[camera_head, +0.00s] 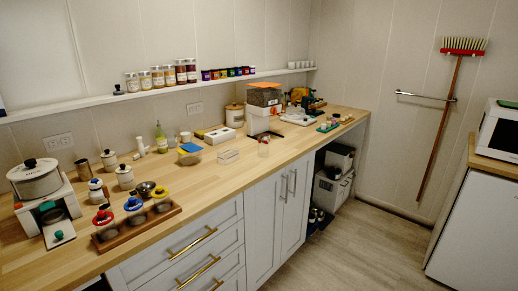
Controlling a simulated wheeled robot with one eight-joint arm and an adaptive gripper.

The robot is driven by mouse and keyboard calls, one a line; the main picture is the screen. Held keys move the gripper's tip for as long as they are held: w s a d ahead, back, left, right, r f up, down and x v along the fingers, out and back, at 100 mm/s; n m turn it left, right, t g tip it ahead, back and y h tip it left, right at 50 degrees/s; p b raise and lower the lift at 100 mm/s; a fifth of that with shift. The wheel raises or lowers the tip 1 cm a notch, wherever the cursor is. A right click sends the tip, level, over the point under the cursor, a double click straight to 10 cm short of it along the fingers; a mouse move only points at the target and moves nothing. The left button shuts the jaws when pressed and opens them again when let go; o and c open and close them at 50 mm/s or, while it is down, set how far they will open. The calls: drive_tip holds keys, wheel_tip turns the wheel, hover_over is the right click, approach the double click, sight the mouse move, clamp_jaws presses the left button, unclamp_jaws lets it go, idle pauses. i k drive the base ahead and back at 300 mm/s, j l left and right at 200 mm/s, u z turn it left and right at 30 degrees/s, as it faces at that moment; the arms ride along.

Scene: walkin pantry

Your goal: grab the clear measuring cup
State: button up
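A small clear cup (263,149) with reddish marks near its top stands on the wooden counter (235,168), close to the front edge and near the middle of the picture. It looks like the clear measuring cup, but it is too small to see any scale. It stands in front of a white appliance with a clear hopper (264,97). My gripper is not in view.
A white rack (228,157) and a clear container (188,157) with a blue item stand left of the cup. Cabinets (265,220) line the front. The floor (350,250) is open.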

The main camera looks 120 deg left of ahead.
sight(263, 139)
drive_tip(key=u, duration=3.85)
